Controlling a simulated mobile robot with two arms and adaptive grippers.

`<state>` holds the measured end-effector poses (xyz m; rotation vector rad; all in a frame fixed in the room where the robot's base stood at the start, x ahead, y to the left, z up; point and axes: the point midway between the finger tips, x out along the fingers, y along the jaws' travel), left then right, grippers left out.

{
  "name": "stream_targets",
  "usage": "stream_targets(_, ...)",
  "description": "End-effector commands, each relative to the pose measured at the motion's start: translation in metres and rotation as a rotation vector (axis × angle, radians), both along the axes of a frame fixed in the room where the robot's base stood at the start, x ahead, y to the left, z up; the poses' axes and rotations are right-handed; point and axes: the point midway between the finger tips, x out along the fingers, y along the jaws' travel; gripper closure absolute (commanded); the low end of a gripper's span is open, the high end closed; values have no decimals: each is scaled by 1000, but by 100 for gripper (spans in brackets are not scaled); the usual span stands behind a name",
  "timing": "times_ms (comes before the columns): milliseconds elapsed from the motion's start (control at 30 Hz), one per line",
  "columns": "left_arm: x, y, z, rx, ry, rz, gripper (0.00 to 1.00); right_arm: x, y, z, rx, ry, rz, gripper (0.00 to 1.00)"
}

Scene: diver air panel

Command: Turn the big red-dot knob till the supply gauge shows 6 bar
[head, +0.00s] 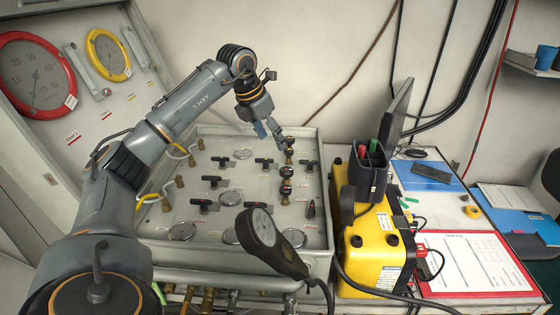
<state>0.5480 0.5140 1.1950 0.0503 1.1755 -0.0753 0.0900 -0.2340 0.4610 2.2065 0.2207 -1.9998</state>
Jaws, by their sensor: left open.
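The air panel (222,207) is a pale grey sloped box with black T-handles, brass fittings and round dials. A column of dark round knobs stands on its right half: a far one (289,156), a middle one (286,172) and a near one (285,190). I cannot make out which carries a red dot. My left gripper (272,136) is open and points down just beside the far knob; I cannot tell whether it touches. A large red-rimmed gauge (34,72) and a yellow-rimmed gauge (108,54) are at upper left. Their needles and labels are too small to read surely.
A black round gauge on a stalk (262,228) rises before the panel's front edge. A yellow case (378,245) with a black holder (369,168) stands close on the right. A clipboard (474,264) lies farther right. Hoses run below the panel.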

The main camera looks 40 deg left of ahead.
Motion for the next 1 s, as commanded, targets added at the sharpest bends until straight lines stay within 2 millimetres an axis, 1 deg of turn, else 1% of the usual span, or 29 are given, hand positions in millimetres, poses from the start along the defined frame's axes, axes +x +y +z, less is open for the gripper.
stream_targets(33, 2, -1, -7, 0, 6, 0, 37, -8, -7, 2, -9, 12, -2, 64)
stream_targets(100, 6, -1, -19, -1, 8, -1, 37, -14, -13, 4, -17, 22, -4, 64)
stream_targets(200, 15, -2, -38, -2, 7, 0, 37, -16, -17, 9, -21, 25, -2, 64)
stream_targets(367, 28, -3, -70, -1, 6, -1, 37, -11, -12, 18, -15, 17, -1, 64)
stream_targets(533, 40, -4, -97, -2, 5, 0, 37, -2, 3, 26, 4, 2, -2, 64)
stream_targets(633, 45, -4, -108, -1, 3, 1, 37, 0, 9, 29, 12, -2, 0, 64)
stream_targets(733, 47, -4, -115, -1, 2, 0, 37, 0, 9, 30, 12, -2, 1, 64)
stream_targets(833, 48, -4, -119, -1, 2, 0, 37, -1, 7, 31, 8, -1, 2, 64)
stream_targets(1000, 49, -4, -119, 0, 2, 0, 37, -2, 2, 30, 1, 1, 3, 64)
